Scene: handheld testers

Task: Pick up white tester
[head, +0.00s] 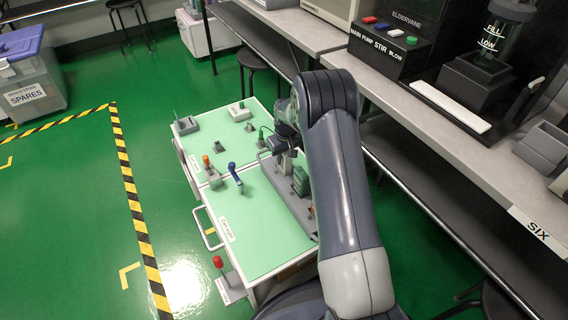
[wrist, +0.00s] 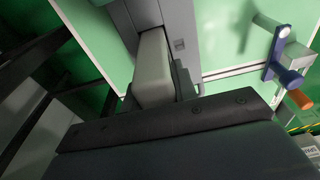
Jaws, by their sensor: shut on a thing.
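The white tester (wrist: 153,70) is a pale block between my fingers in the wrist view. My gripper (wrist: 158,88) is shut on it, with a dark finger on either side. Its far end meets a grey holder (wrist: 181,35); I cannot tell whether it still touches it. In the head view my gripper (head: 284,150) is over the right side of the pale green cart top, at the far end of the long grey holder (head: 294,203). There my wrist and fingers hide most of the tester.
On the cart top (head: 265,235) stand a blue-handled tool (head: 235,175), an orange-topped one (head: 207,163), a green block (head: 300,181) in the holder and a white box (head: 240,112) at the back. A grey bench (head: 440,125) runs close along the right. The cart top's near part is clear.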

